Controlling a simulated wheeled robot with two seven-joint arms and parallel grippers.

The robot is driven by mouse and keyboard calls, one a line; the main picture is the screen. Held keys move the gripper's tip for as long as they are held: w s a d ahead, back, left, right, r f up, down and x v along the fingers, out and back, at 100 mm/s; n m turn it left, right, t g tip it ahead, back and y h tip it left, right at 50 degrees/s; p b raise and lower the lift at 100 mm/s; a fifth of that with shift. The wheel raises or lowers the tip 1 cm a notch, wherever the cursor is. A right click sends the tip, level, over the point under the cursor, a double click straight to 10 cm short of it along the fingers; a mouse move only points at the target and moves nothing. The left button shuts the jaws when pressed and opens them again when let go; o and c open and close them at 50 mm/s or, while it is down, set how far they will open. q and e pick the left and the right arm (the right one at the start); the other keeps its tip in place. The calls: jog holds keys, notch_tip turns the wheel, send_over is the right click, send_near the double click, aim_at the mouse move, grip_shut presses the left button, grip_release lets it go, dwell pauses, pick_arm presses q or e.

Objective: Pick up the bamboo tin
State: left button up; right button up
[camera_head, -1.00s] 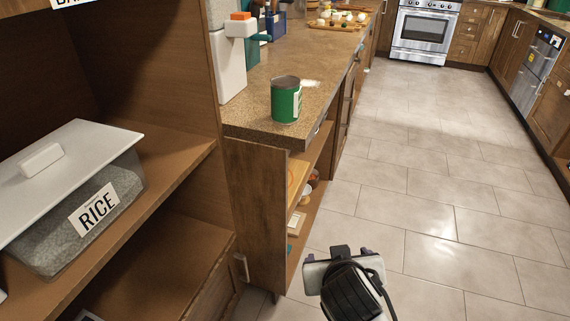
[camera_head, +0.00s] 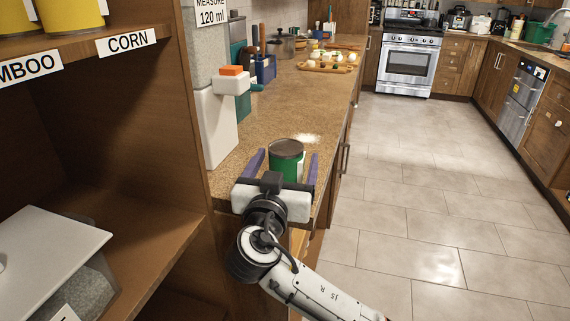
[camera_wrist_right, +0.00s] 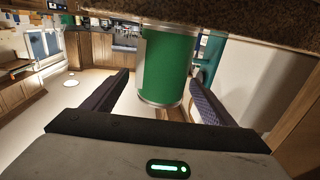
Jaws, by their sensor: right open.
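A green tin (camera_head: 286,165) with a dark grey lid stands upright on the near end of the stone counter. Its label text cannot be read, so I cannot confirm that it is the bamboo tin. My right gripper (camera_head: 286,155) is open at the tin, with one purple finger on each side of it. In the right wrist view, which is upside down, the green tin (camera_wrist_right: 168,62) shows between the spread fingers, with a pale label at its left edge. I see no finger clearly touching it. My left gripper is not in view.
A white dispenser with an orange top (camera_head: 232,78) stands left of the tin. A cutting board with food (camera_head: 327,66) lies farther back on the counter (camera_head: 285,110). At left, a shelf labelled CORN (camera_head: 127,41) holds yellow tins. The tiled floor at right is clear.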

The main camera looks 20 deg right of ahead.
jog(key=x, duration=0.3)
jog(key=p+x, duration=0.1)
jog(key=x, duration=0.1)
jog(key=shift+w+r, duration=0.1)
jog(key=shift+r, duration=0.2)
jog(key=shift+w+d+f, duration=0.1)
jog(key=shift+w, duration=0.2)
jog(key=shift+c, duration=0.4)
jog(key=c, duration=1.4)
jog(key=shift+c, duration=0.2)
